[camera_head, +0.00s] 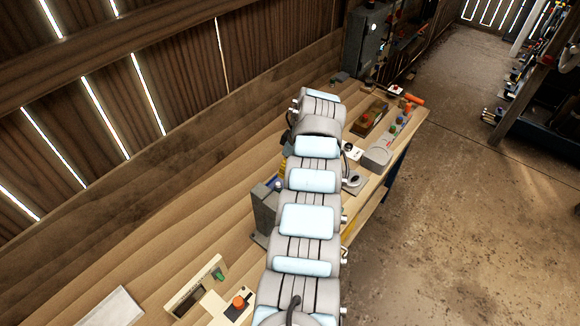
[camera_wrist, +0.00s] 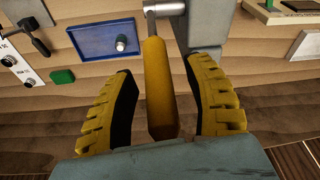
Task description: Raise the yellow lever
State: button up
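The yellow lever (camera_wrist: 158,90) hangs from a metal pivot (camera_wrist: 164,8) in the wrist view, its handle pointing toward the bottom of the picture. My gripper (camera_wrist: 160,68) has yellow ribbed fingers with dark inner pads, one on each side of the lever. The fingers are open, and a gap shows between each pad and the handle. In the head view my own arm covers most of the lever area. Only a small yellow patch shows beside the arm, and I cannot tell whether it is lever or finger.
A blue plate (camera_wrist: 90,46) with a silver knob (camera_wrist: 121,43) lies left of the lever. A green block (camera_wrist: 62,76) and a black-handled switch (camera_wrist: 36,38) are further left. On the wooden bench stand a grey box (camera_head: 263,212) and a panel with an orange button (camera_head: 239,301).

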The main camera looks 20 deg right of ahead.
jog(key=shift+r, duration=0.1)
jog(key=v, duration=1.2)
